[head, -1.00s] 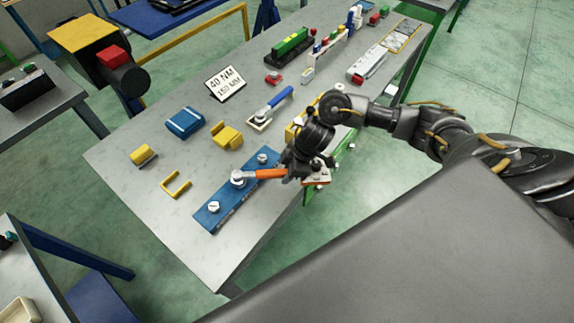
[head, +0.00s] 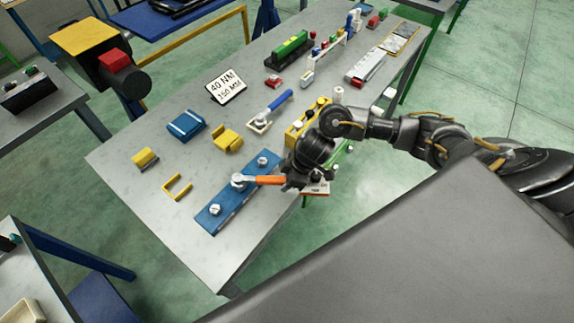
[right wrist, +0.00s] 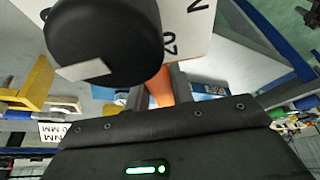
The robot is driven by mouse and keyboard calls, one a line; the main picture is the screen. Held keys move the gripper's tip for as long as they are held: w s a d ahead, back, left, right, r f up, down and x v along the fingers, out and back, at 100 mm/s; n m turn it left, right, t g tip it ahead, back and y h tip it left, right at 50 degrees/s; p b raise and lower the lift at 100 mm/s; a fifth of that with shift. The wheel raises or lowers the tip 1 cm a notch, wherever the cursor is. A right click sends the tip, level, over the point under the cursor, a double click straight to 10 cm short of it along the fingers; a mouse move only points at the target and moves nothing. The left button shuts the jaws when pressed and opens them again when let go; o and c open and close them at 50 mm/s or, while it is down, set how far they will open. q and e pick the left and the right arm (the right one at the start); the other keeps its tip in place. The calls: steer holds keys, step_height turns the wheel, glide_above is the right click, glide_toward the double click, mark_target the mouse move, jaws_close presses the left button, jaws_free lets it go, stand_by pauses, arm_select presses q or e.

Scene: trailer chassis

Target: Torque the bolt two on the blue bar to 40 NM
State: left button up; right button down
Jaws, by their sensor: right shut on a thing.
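The blue bar (head: 226,216) lies on the grey table near its front edge, with three pale bolts: a near one (head: 215,210), a middle one and a far one (head: 262,160). The head of an orange-handled wrench (head: 263,181) sits at the middle bolt (head: 238,181). Its handle points right along the picture. My right gripper (head: 288,181) is shut on the handle's end. In the right wrist view the orange handle (right wrist: 161,95) shows between the fingers, and the wrench head is hidden. My left gripper is not in view.
A blue-handled tool (head: 275,105), a yellow block (head: 228,139), a blue block (head: 186,125) and a yellow U-shaped piece (head: 177,188) lie nearby. A "40 NM 150 MM" sign (head: 226,86) stands behind. A yellow rack (head: 305,122) and green bar (head: 340,153) are close to my right arm.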

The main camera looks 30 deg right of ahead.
steer(key=shift+s+a, duration=0.2)
steer(key=shift+s, duration=0.05)
steer(key=shift+m, duration=0.3)
steer(key=shift+s+a+m+t, duration=0.4)
steer(key=shift+s+a+m, duration=0.4)
steer(key=shift+s+m, duration=0.1)
steer(key=shift+h, duration=0.3)
steer(key=shift+s+a+m, duration=0.35)
steer(key=shift+a+m, duration=0.05)
steer(key=shift+w+d+n, duration=0.25)
steer(key=shift+d+n, duration=0.05)
stand_by(0.5)
steer(key=shift+r, duration=3)
